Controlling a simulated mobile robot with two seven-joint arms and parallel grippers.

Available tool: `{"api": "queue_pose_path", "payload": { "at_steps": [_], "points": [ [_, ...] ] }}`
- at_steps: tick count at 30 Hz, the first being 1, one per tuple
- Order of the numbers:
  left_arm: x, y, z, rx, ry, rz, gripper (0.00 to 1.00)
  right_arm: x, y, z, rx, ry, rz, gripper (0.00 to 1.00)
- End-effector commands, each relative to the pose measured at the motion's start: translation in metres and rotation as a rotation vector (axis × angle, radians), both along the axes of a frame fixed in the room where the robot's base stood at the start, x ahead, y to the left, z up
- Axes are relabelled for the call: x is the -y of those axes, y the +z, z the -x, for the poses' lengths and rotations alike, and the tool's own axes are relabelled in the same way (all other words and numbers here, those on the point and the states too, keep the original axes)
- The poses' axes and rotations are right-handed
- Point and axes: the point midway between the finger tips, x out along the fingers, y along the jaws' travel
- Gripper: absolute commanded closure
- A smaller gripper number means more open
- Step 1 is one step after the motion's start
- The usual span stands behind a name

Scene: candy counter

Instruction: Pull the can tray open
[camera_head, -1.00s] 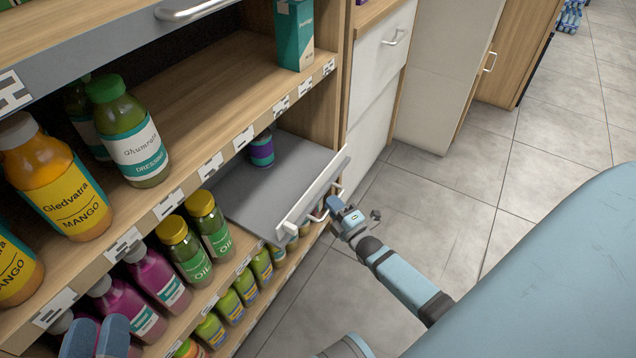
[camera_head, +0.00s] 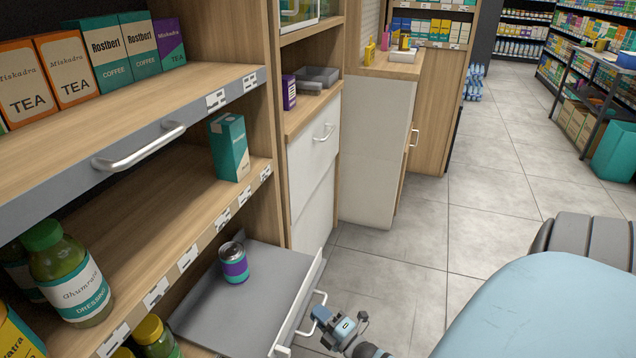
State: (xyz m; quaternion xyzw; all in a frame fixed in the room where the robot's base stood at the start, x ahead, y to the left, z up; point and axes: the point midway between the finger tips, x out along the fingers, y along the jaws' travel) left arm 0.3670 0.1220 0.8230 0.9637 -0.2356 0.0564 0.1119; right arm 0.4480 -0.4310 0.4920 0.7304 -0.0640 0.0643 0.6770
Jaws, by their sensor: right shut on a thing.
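The grey can tray (camera_head: 210,300) sticks out from under the wooden shelf on the left side of the view. It is pulled out, with a raised white front edge (camera_head: 303,295) and a white bar handle (camera_head: 313,304). A purple and teal can (camera_head: 234,264) stands upright on the tray's grey surface, near its far side. My right gripper (camera_head: 324,318) is at the tray's front and is shut on the handle; its fingertips are small and partly hidden. My left gripper is out of view.
Bottles and boxes stand on the shelves at left, including a green-capped dressing bottle (camera_head: 68,275) and a teal box (camera_head: 229,147). A grey drawer front with a bar handle (camera_head: 140,150) is above. White cabinets (camera_head: 314,150) stand behind the tray. Floor (camera_head: 410,255) at right is clear.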

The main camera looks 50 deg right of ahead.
Motion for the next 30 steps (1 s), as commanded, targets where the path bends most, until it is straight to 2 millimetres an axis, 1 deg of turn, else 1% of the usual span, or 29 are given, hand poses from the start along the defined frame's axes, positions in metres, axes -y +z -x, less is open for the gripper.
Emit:
{"api": "queue_pose_path", "payload": {
  "at_steps": [1,2,3,4,12,16,20,27,30],
  "points": [
    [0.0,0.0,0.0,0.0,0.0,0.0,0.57,0.001,0.0,0.0,0.0,-0.001,0.0,0.83],
    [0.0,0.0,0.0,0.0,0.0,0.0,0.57,0.001,0.0,0.0,0.0,-0.001,0.0,0.76],
    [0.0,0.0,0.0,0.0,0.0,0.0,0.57,0.001,0.0,0.0,0.0,-0.001,0.0,0.67],
    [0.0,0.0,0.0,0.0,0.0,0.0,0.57,0.001,0.0,0.0,0.0,-0.001,0.001,0.63],
    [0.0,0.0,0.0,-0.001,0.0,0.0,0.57,0.0,0.0,0.0,0.0,-0.001,0.0,0.63],
    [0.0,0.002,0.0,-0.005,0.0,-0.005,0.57,0.0,-0.001,0.01,-0.002,-0.002,0.0,0.63],
    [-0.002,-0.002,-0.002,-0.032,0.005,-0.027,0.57,0.0,-0.005,0.032,-0.004,-0.002,0.0,0.63],
    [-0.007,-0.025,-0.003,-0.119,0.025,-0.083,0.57,0.0,-0.015,0.088,-0.005,-0.003,-0.001,0.63],
    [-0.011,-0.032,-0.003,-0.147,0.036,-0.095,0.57,0.0,-0.019,0.107,-0.004,-0.002,0.0,0.63]
  ]
}}
